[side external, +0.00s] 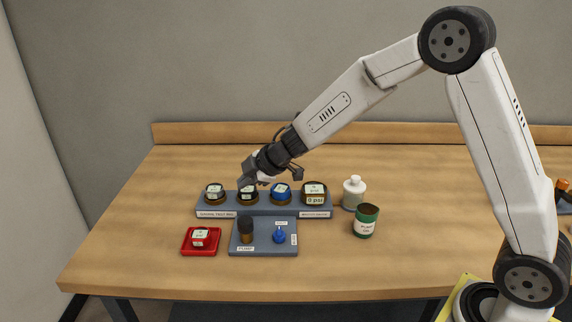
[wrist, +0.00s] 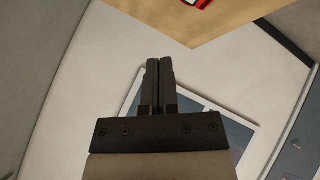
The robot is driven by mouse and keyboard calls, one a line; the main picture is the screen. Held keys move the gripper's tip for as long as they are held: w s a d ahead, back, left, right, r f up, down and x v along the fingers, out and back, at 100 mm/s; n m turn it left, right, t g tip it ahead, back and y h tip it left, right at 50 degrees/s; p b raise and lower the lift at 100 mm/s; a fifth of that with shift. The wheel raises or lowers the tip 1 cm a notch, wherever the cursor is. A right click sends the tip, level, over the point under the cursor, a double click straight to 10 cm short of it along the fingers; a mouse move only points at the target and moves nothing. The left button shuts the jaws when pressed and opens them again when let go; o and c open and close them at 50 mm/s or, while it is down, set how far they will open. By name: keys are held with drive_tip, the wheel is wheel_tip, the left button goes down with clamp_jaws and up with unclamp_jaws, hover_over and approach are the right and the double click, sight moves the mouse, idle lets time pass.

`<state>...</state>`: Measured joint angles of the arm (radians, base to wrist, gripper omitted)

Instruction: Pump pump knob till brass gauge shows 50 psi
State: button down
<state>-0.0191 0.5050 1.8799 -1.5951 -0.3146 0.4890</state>
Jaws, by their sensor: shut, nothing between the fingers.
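The pump knob (side external: 246,230), dark with a brownish lower part, stands upright on the left of a grey base plate (side external: 262,250) marked PUMP. The brass-coloured gauge (side external: 314,192) sits at the right end of the grey rack (side external: 262,211), and its tag appears to read 0 psi. My gripper (side external: 246,181) is shut and empty, above the left part of the rack, behind and higher than the knob, not touching it. Its closed fingers show in the wrist view (wrist: 160,65); the knob is not visible there.
Silver (side external: 214,194), black (side external: 247,196) and blue (side external: 281,193) gauges share the rack. A blue valve knob (side external: 280,236) stands right of the pump knob. A white bottle (side external: 354,194) and green can (side external: 366,222) stand right.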

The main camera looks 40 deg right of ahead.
sight(247, 220)
drive_tip(key=shift+f, duration=4.2)
drive_tip(key=shift+f, duration=0.25)
drive_tip(key=shift+f, duration=0.2)
drive_tip(key=shift+f, duration=0.3)
drive_tip(key=shift+s+f, duration=0.1)
drive_tip(key=shift+f, duration=0.75)
idle(1.0)
drive_tip(key=shift+r, duration=1.55)
